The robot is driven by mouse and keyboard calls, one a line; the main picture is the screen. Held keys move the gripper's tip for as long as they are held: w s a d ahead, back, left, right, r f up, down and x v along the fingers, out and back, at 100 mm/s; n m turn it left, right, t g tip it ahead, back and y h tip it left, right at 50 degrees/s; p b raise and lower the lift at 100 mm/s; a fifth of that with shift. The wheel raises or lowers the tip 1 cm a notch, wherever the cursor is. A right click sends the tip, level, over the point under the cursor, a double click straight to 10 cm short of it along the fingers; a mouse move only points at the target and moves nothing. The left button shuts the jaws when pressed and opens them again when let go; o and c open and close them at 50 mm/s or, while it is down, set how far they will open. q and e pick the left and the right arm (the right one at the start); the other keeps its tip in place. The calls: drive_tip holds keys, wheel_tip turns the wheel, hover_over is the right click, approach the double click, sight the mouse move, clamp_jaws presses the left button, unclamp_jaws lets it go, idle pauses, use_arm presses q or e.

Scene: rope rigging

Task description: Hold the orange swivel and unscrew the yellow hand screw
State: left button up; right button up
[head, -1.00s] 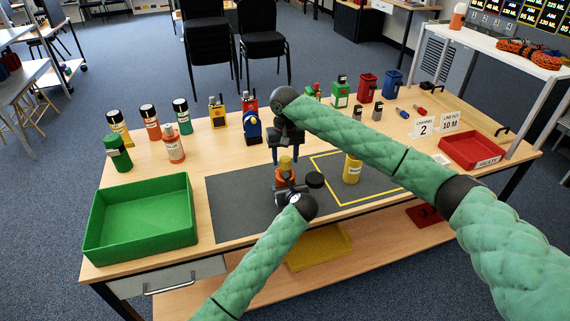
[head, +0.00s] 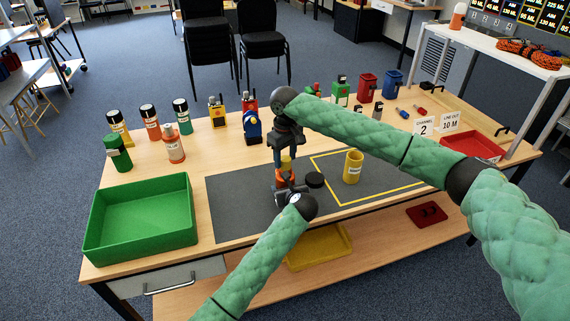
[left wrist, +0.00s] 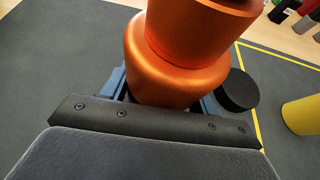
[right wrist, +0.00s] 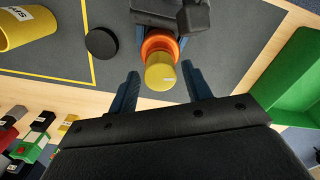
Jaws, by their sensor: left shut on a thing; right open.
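The orange swivel (left wrist: 180,60) stands upright on the dark mat, held between the jaws of my left gripper (head: 284,190). It fills the middle of the left wrist view. The yellow hand screw (right wrist: 160,72) sits on top of the swivel, seen from above in the right wrist view. My right gripper (right wrist: 158,88) is open, its two blue fingers on either side of the yellow screw and apart from it. In the head view my right gripper (head: 286,158) hangs over the screw and partly hides it.
A black round cap (head: 314,180) lies right of the swivel, with a yellow labelled cup (head: 353,167) beyond it. A green tray (head: 142,222) is at the left, a red tray (head: 472,146) at the right. Bottles and radios line the back.

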drive_tip(key=m, duration=0.9)
drive_tip(key=shift+m, duration=0.3)
drive_tip(key=shift+c, duration=0.2)
drive_tip(key=c, duration=0.7)
drive_tip(key=n, duration=0.5)
drive_tip(key=shift+r, duration=0.1)
drive_tip(key=n, duration=0.5)
drive_tip(key=o, duration=0.7)
drive_tip(key=shift+o, duration=0.2)
